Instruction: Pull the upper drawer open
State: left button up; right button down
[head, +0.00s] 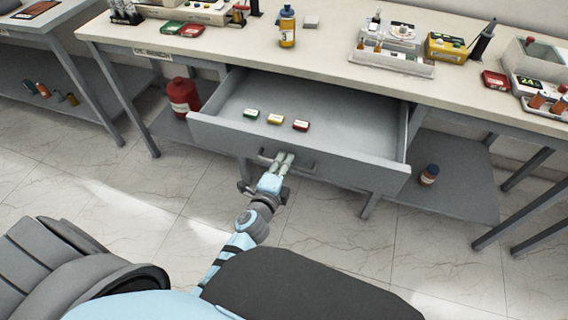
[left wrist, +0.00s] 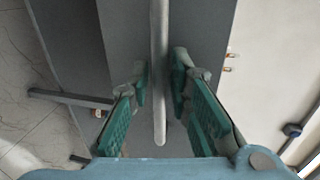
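The grey upper drawer (head: 340,164) under the bench stands well pulled out, and I see into it from above. Its bar handle (head: 300,165) is on the middle of the front panel. My left gripper (head: 284,160) is at this handle, reaching up from below in the head view. In the left wrist view the handle bar (left wrist: 159,75) runs between the green pads of the left gripper (left wrist: 160,80). The pads lie close along both sides of the bar; exact contact is hard to see. My right gripper is not in view.
Three small boxes, green (head: 251,114), yellow (head: 275,119) and red (head: 301,125), lie in the drawer. The bench top (head: 240,45) holds bottles and trays. A red container (head: 183,97) and a small bottle (head: 429,175) stand on the lower shelf.

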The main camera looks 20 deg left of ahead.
pick_arm(q)
jog(key=v, duration=0.7)
jog(key=shift+s, duration=0.3)
